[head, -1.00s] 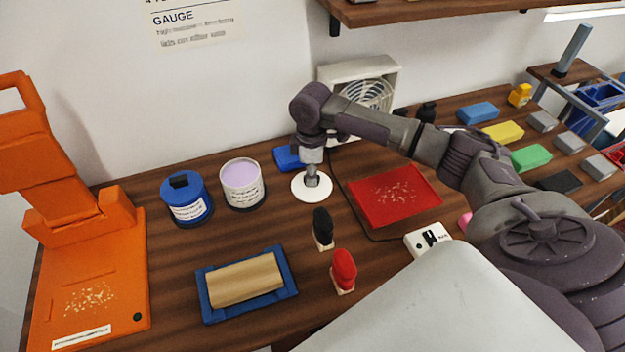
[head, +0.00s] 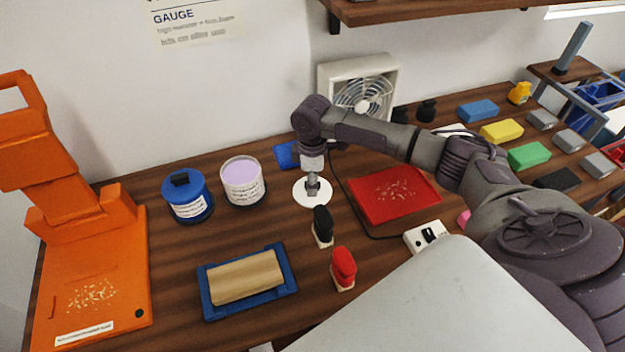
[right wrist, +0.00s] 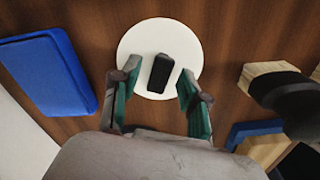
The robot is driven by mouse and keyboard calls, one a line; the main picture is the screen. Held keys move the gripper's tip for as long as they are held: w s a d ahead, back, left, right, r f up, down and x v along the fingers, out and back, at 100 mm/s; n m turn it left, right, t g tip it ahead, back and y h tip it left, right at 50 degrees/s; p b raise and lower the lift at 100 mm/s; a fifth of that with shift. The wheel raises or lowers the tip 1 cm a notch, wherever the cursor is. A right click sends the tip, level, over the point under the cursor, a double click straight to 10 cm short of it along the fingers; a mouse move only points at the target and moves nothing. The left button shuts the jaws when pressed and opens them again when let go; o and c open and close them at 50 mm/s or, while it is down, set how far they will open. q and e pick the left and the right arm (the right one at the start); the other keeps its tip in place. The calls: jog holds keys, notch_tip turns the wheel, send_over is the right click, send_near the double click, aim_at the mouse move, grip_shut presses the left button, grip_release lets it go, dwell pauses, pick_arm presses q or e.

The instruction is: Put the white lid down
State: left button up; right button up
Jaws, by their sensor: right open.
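The white lid (head: 322,199) is a round disc that appears to lie flat on the wooden counter, right of the lilac paint can (head: 242,184). In the right wrist view the lid (right wrist: 140,40) has a black block-shaped handle (right wrist: 161,73) on top. My right gripper (head: 312,186) is directly over the lid, pointing down. In the right wrist view its open fingers (right wrist: 158,84) stand apart on either side of the handle, with gaps between. My left gripper is out of view.
A blue can (head: 187,197) stands to the left. A black-handled tool (head: 322,226) and a red-handled tool (head: 343,267) stand in front. A red tray (head: 395,193) lies to the right, a blue block (head: 287,154) behind, and a fan (head: 358,90) at the wall.

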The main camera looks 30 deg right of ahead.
jog(key=shift+r, duration=0.1)
notch_tip(320, 180, up, 12)
jog(key=b, duration=0.1)
dwell(0.4)
